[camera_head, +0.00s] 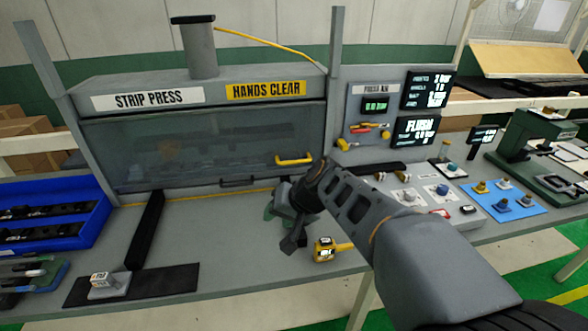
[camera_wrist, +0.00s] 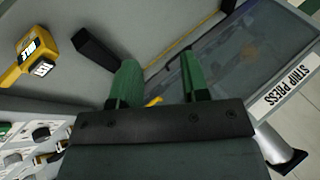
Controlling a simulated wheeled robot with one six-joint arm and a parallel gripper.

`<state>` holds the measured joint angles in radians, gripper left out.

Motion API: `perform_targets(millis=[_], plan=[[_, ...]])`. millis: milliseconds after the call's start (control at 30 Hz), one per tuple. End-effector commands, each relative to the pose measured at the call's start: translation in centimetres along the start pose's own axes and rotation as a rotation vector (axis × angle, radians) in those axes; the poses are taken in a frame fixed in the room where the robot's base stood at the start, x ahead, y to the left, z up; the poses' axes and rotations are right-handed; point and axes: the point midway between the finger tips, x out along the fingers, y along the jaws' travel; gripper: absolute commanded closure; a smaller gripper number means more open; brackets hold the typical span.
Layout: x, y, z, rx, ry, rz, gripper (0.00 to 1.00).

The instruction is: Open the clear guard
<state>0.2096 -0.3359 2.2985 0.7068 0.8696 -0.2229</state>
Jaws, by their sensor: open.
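The clear guard (camera_head: 200,145) is a see-through panel hanging down across the front of the strip press. A yellow handle (camera_head: 295,159) is at its right side, and a dark bar handle (camera_head: 238,181) is along its lower edge. My gripper (camera_head: 287,218) is in front of and below the guard's lower right part, partly hidden by my arm. In the wrist view my gripper (camera_wrist: 161,78) has its two green fingers apart and nothing held. The guard (camera_wrist: 245,55) shows beyond the right finger. A small piece of yellow (camera_wrist: 153,101) shows between the fingers; the rest is hidden.
A dark rail (camera_head: 147,228) runs toward the front, by a black mat (camera_head: 180,282) with a small block. A blue tray (camera_head: 75,229) is at left. A blue mat (camera_head: 496,202) with clips is at right.

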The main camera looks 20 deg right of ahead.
Motion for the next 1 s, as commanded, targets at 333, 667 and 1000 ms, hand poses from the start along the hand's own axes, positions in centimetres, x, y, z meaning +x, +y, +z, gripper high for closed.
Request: perform_targets(millis=[333, 667, 1000], plan=[[5.5, 7.6, -15.0, 0.556, 0.345, -0.447, 0.58], [5.4, 14.7, -21.5, 0.788, 0.576, -0.592, 0.58], [8.6, 13.7, -25.4, 0.805, 0.592, -0.601, 0.58]])
